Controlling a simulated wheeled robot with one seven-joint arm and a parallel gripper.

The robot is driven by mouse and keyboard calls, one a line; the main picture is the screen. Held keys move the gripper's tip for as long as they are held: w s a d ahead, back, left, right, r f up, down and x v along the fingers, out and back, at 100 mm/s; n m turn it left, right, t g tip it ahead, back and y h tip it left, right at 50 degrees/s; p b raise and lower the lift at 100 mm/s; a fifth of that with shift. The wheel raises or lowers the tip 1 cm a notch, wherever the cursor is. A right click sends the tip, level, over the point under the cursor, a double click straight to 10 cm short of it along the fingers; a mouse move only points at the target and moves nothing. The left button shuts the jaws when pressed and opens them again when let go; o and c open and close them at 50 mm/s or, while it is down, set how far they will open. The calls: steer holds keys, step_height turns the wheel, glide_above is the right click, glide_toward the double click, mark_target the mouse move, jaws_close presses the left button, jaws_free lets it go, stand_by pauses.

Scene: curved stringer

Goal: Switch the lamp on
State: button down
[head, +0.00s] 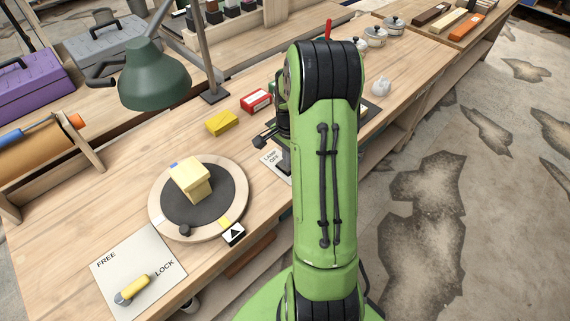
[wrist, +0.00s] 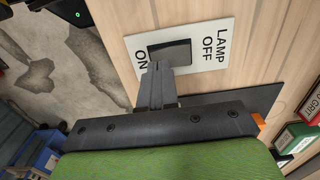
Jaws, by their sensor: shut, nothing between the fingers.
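The desk lamp (head: 155,78) has a dark green shade on an arm and stands over the left part of the bench in the head view. No glow shows from it. Its white switch plate (head: 270,157) is partly hidden by my arm there. In the wrist view the plate (wrist: 209,57) carries a dark rocker (wrist: 172,50) with LAMP and OFF lettered at its right and ON at its left. My gripper (wrist: 161,68) is shut and empty, with its tips over the rocker's lower edge near the ON side. I cannot tell whether they touch it.
A round turntable (head: 239,185) with a pale yellow block (head: 190,179) stands left of my arm. A FREE/LOCK plate (head: 110,270) with a yellow handle lies at the front left. Yellow (head: 222,123) and red (head: 256,101) boxes lie behind the switch. The floor at right is clear.

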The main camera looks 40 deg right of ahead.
steer(key=shift+f+b, duration=0.7)
steer(key=shift+f, duration=0.25)
stand_by(0.4)
step_height(320, 180, up, 7)
steer(key=p, duration=0.6)
steer(key=shift+r, duration=0.15)
